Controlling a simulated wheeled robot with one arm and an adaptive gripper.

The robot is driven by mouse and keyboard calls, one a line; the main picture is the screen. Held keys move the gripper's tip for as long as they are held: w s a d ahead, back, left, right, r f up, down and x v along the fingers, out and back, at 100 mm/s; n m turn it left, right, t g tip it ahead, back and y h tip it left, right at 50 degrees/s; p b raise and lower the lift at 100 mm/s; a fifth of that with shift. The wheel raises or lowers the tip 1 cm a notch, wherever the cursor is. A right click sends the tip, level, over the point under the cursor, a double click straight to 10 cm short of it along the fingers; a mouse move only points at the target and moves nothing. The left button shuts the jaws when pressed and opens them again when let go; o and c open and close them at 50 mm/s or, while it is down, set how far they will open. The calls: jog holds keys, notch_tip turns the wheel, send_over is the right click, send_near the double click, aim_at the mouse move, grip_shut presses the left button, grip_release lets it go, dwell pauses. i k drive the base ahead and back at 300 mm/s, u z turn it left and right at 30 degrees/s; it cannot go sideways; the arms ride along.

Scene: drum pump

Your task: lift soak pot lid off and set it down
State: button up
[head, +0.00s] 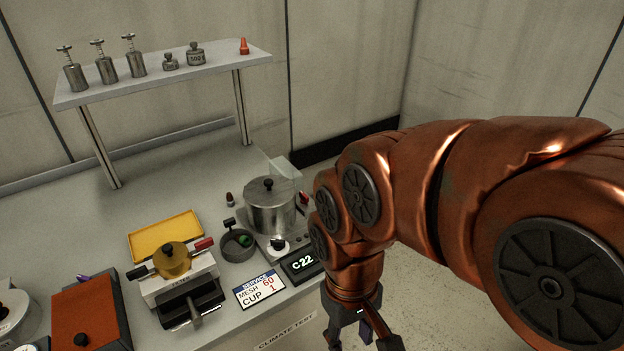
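The soak pot (270,217) appears to be the steel pot on a light-coloured base unit at the right part of the bench. Its flat steel lid (258,191) with a black knob lies on top of it. My gripper (362,343) hangs at the bottom edge of the view, beyond the bench's front edge, to the right of and nearer than the pot. Its fingertips are cut off by the frame, so their opening and anything between them are hidden. My gripper is well apart from the lid.
A small dark cup (237,247) stands just left of the pot. A yellow tray (164,234) and a brass-topped device (172,262) are further left. A raised shelf (165,75) holds weights. Bare bench lies behind the tray.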

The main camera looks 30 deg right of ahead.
aim_at(269, 196)
jog(key=z, duration=0.3)
jog(key=k, duration=0.35)
jog(key=u, duration=1.15)
jog(key=i, duration=0.75)
